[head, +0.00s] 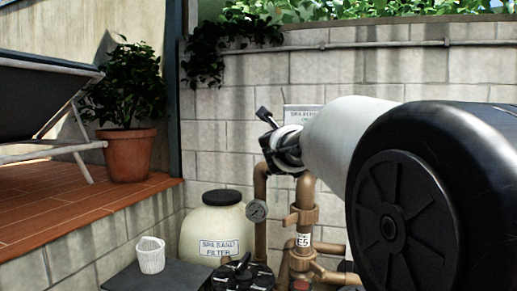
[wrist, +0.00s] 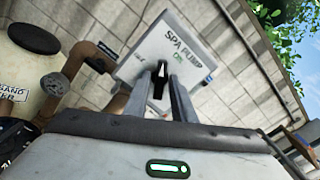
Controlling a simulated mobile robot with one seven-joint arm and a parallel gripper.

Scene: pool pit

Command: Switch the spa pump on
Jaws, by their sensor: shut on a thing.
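The spa pump switch box (wrist: 150,48) is a pale panel marked "SPA PUMP", with a green mark that seems to read "ON" below the words. It looks tilted in the wrist view. In the head view the panel (head: 303,111) shows only in part behind my arm. A black switch handle (wrist: 158,78) stands on its face, its upper end near the green mark. My gripper (wrist: 161,87) is shut on this handle, a finger on each side. The fingers hide the handle's lower part and part of the panel. The handle cannot be made out in the head view.
Brown pipes with a gauge (head: 257,211) stand below the panel. A cream sand filter tank (head: 215,230) stands to the left. A white basket (head: 150,255) sits on a dark surface. A potted plant (head: 130,155) stands on the raised deck. A block wall closes the back.

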